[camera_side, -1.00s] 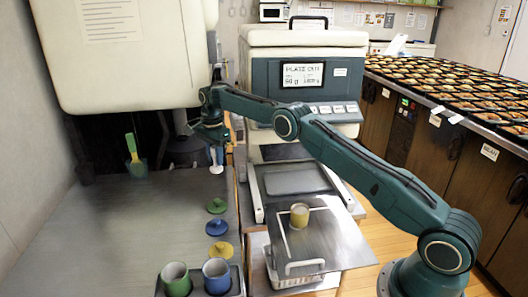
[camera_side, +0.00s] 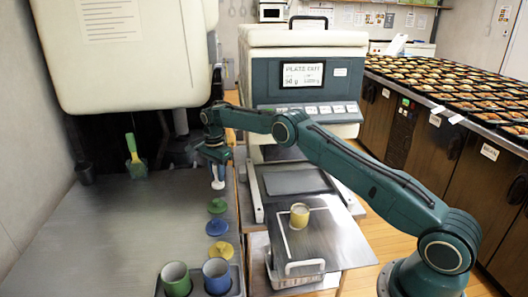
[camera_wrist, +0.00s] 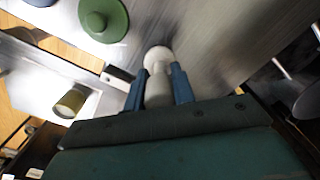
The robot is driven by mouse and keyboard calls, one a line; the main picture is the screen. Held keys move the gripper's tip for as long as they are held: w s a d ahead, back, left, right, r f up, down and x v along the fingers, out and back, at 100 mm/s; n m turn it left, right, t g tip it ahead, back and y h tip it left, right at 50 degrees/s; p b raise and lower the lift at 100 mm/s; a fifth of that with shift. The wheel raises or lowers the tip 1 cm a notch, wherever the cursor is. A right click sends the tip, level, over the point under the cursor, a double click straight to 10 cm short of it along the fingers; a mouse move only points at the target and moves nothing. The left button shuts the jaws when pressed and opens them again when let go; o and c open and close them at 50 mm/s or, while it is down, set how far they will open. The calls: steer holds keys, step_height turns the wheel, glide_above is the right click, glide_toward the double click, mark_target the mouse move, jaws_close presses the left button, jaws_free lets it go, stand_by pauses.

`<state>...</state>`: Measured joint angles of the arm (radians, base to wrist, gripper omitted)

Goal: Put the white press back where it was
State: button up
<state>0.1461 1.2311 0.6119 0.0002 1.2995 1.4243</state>
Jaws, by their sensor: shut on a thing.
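The white press (camera_side: 218,181) is upright at the right edge of the grey counter, behind the row of coloured presses. My gripper (camera_side: 217,166) is shut on its upper part. In the wrist view the white press (camera_wrist: 158,75) sits between the two blue fingers of my gripper (camera_wrist: 160,85), its round end pointing away from the gripper. I cannot tell whether its base touches the counter. The green press (camera_side: 217,206) stands just in front of it, and also shows in the wrist view (camera_wrist: 103,18). The blue press (camera_side: 217,226) and the yellow press (camera_side: 222,250) follow toward the front.
A green cup (camera_side: 176,280) and a blue cup (camera_side: 216,276) stand in a holder at the front. A yellow cup (camera_side: 299,215) stands on the metal plate (camera_side: 335,235) at right. A green-handled scoop (camera_side: 135,160) is at the back left. The counter's left middle is clear.

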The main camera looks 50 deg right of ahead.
steer(key=shift+f, duration=0.8)
steer(key=shift+f, duration=0.1)
steer(key=o, duration=0.9)
step_height(320, 180, up, 11)
steer(key=shift+f, duration=0.1)
steer(key=shift+r, duration=0.7)
